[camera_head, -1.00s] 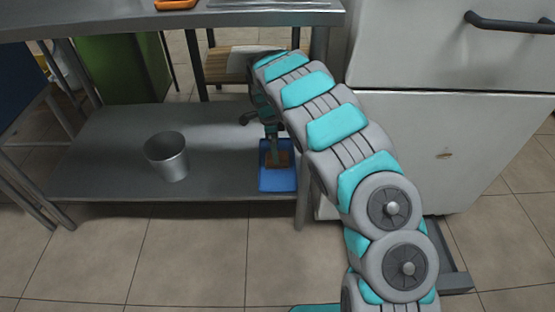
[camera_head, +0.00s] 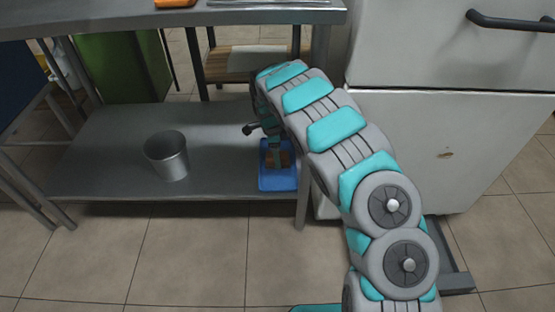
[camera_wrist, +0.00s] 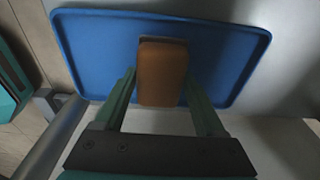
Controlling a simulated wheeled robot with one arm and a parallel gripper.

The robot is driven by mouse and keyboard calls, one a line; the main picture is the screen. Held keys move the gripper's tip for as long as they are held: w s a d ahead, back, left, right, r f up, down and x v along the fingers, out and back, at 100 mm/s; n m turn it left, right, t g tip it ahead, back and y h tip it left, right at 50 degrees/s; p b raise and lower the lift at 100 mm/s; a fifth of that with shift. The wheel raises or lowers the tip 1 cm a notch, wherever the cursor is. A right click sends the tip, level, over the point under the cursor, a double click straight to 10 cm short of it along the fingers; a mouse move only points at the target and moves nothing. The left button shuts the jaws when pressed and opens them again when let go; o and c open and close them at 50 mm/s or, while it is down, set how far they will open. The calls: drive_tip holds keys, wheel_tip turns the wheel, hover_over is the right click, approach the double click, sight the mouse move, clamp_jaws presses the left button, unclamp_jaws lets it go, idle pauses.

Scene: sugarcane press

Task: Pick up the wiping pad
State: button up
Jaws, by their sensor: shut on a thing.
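The wiping pad (camera_wrist: 162,72) is a small orange-brown block with rounded corners. It shows between my two green fingers in the wrist view. My gripper (camera_wrist: 162,88) is shut on it, one finger along each side. Behind the pad is a shallow blue tray (camera_wrist: 90,50). In the head view the tray (camera_head: 278,184) lies at the right end of the lower shelf. My gripper (camera_head: 277,150) reaches down over the tray there, and the pad (camera_head: 286,159) is partly hidden. I cannot tell whether the pad touches the tray floor.
A grey metal bucket (camera_head: 167,157) stands on the lower shelf (camera_head: 110,150) left of the tray, with bare shelf between. The table top (camera_head: 120,18) is above. A shelf leg (camera_head: 301,205) and a white cabinet (camera_head: 430,150) are close on the right.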

drive_tip(key=c, duration=0.4)
drive_tip(key=shift+c, duration=0.2)
drive_tip(key=shift+a+r, duration=0.2)
drive_tip(key=shift+r, duration=0.2)
wheel_tip(320, 180, up, 7)
drive_tip(key=shift+f+p, duration=0.15)
drive_tip(key=shift+p, duration=0.25)
drive_tip(key=a, duration=1.9)
drive_tip(key=shift+a+f+p, duration=0.25)
drive_tip(key=shift+a+p, duration=0.05)
drive_tip(key=shift+p, duration=0.15)
drive_tip(key=o, duration=0.8)
drive_tip(key=c, duration=0.6)
drive_tip(key=shift+s, duration=0.1)
drive_tip(key=shift+c, duration=0.2)
